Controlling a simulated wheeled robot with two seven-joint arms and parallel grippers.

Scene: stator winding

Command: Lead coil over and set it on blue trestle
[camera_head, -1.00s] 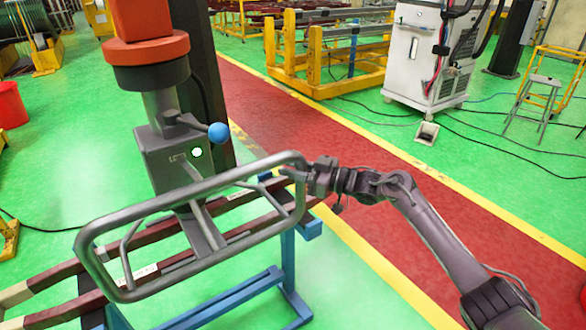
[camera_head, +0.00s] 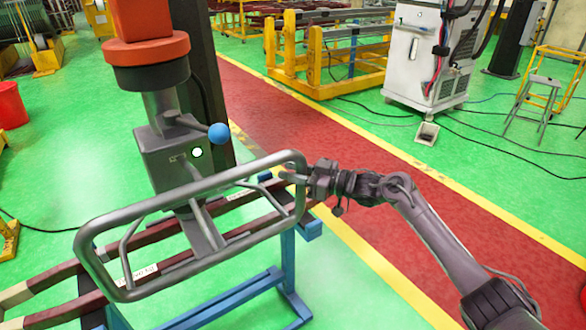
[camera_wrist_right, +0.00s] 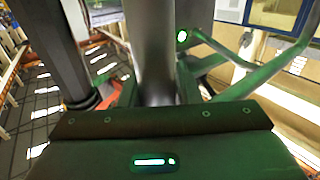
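The coil (camera_head: 68,269) is a long dark red loop with pale ends and white labels. It hangs or lies beneath the grey lifting device (camera_head: 165,160), which has a tubular handle frame (camera_head: 195,283). The blue trestle (camera_head: 288,270) stands under the coil's right part. I cannot tell whether coil and trestle touch. My right gripper (camera_head: 297,175) is at the handle frame's right end and appears shut on its tube. In the right wrist view a grey tube (camera_wrist_right: 153,60) rises in front of the gripper. My left gripper is not in view.
A red walkway (camera_head: 270,115) with yellow edges crosses the green floor. A white cabinet (camera_head: 425,55) with cables, a stool (camera_head: 540,95) and yellow racks (camera_head: 320,75) stand behind. A red bucket (camera_head: 12,105) is at the left. The floor right of the trestle is clear.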

